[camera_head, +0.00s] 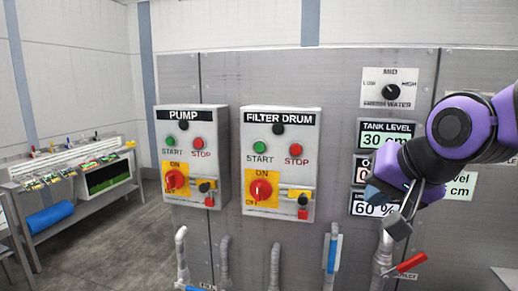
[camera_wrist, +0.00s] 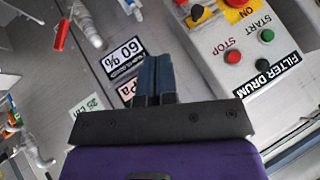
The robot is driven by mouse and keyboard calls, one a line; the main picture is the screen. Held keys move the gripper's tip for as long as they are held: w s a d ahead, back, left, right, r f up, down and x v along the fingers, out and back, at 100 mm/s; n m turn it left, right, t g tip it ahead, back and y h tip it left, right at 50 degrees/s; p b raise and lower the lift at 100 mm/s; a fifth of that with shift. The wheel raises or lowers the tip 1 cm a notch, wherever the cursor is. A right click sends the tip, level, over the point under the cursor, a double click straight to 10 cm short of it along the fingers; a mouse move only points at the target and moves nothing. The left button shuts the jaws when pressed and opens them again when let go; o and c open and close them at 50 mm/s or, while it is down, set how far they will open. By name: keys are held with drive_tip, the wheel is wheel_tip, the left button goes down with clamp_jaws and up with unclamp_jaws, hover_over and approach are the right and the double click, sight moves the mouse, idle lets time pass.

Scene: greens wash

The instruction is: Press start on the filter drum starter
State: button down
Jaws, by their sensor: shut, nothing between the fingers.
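The filter drum starter (camera_head: 282,165) is a pale box on the grey panel, right of the pump starter. It has a green start button (camera_head: 260,147), a red stop button (camera_head: 295,150) and a red rotary switch (camera_head: 261,189) on a yellow plate. My gripper (camera_head: 393,227) is shut and empty, right of this box and in front of the displays. In the wrist view the box's stop button (camera_wrist: 233,57) and start button (camera_wrist: 267,35) show upper right of my shut fingers (camera_wrist: 153,62), apart from them.
The pump starter (camera_head: 192,155) is a similar box to the left. A fresh water dial (camera_head: 390,91) and several displays, one reading tank level 30 cm (camera_head: 385,140), are on the panel. Pipes and a red-handled valve (camera_head: 410,262) stand below. The floor at left (camera_head: 110,240) is clear.

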sight(256, 149)
drive_tip(key=w+a+m+t+y, duration=0.1)
drive_tip(key=w+a+m+t, duration=0.1)
drive_tip(key=a+m, duration=0.3)
drive_tip(key=w+a+r+m+t+y, duration=0.1)
drive_tip(key=w+a+m+t+y, duration=0.1)
drive_tip(key=w+a+m, duration=0.3)
drive_tip(key=w+a+r+m+t+y, duration=0.1)
drive_tip(key=w+a+m, duration=0.3)
drive_tip(key=a, duration=0.7)
drive_tip(key=shift+a+r+m+t+y, duration=0.25)
drive_tip(key=shift+a+m+t+y, duration=0.15)
drive_tip(key=shift+m+t+y, duration=0.45)
drive_tip(key=shift+w, duration=0.2)
drive_tip(key=shift+w+d, duration=0.5)
drive_tip(key=shift+w, duration=0.85)
drive_tip(key=shift+w+d, duration=0.5)
drive_tip(key=shift+w, duration=0.8)
drive_tip(key=shift+w+d, duration=0.5)
drive_tip(key=shift+w, duration=0.85)
drive_tip(key=shift+w+d, duration=0.1)
drive_tip(key=shift+w, duration=0.1)
drive_tip(key=shift+w, duration=0.2)
